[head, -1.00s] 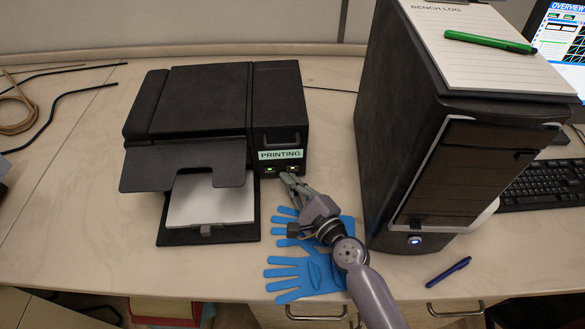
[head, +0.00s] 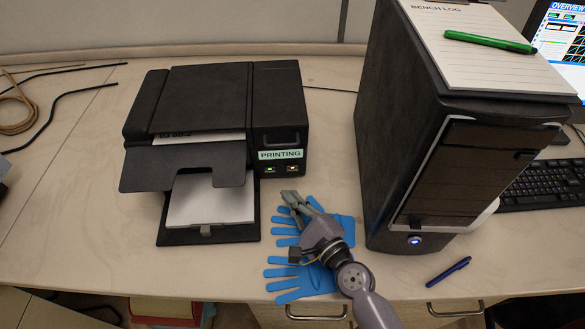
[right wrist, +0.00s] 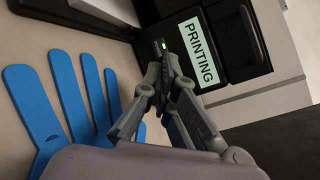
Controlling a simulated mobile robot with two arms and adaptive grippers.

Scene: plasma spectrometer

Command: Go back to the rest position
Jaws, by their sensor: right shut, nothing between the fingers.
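My right gripper (head: 290,200) is shut and empty. It is in front of the black printer (head: 205,105), above the blue gloves (head: 290,285) on the bench, and apart from the printer's front. In the right wrist view its closed fingers (right wrist: 160,75) point towards the printer front with the PRINTING label (right wrist: 199,50) and a green light. My left gripper is not in view.
A black computer tower (head: 400,130) with a notepad (head: 480,45) and green pen on top stands close to the right of my right arm. A blue pen (head: 448,271) lies near the front edge. Cables (head: 50,115) lie at the left.

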